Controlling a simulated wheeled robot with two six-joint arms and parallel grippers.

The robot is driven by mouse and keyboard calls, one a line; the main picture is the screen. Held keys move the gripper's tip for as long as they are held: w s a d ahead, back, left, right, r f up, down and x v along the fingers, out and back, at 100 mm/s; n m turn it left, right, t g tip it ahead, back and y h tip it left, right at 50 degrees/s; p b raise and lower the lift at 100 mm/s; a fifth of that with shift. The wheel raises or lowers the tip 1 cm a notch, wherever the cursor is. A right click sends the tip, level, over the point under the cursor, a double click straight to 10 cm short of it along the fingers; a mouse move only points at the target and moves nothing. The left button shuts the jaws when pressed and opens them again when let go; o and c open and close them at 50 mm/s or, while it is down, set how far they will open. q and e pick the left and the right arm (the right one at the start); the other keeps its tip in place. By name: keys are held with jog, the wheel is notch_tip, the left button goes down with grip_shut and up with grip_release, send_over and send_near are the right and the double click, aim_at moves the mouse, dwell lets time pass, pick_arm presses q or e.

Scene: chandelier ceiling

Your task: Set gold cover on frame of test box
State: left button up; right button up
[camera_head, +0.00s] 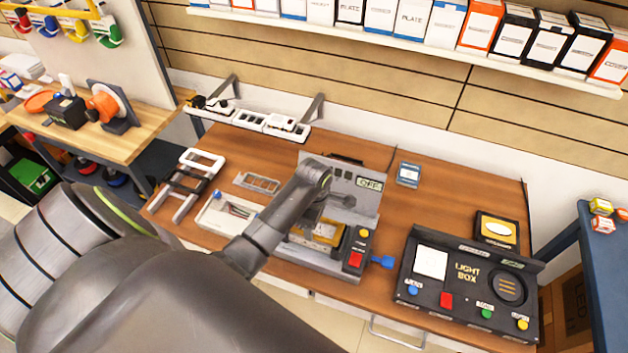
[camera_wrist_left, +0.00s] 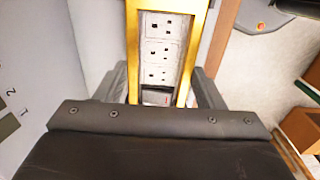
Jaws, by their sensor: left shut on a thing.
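The test box (camera_head: 307,260) stands on the wooden bench, with a grey raised back panel whose display reads OFF. My left gripper (camera_head: 318,222) is over it, shut on the gold cover (camera_head: 326,230). In the left wrist view, the gold cover (camera_wrist_left: 133,45) is a rectangular rim between the dark fingers of my left gripper (camera_wrist_left: 163,92). White sockets (camera_wrist_left: 160,50) show through its opening. I cannot tell whether the cover touches the box's frame or hangs just above it. My arm hides part of the box. My right gripper is not in view.
A black light box (camera_head: 465,322) stands to the right, with a small yellow-faced device (camera_head: 496,229) behind it. A white tray (camera_head: 222,216) and a metal stand (camera_head: 185,185) are to the left. A power strip (camera_head: 256,123) runs along the wall.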

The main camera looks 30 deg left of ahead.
pick_arm(q)
jog(key=shift+f, duration=0.2)
jog(key=shift+f, duration=0.35)
jog(key=shift+f, duration=0.1)
dwell(0.6)
jog(key=o, duration=1)
jog(key=shift+o, duration=0.2)
jog(key=shift+r, duration=3)
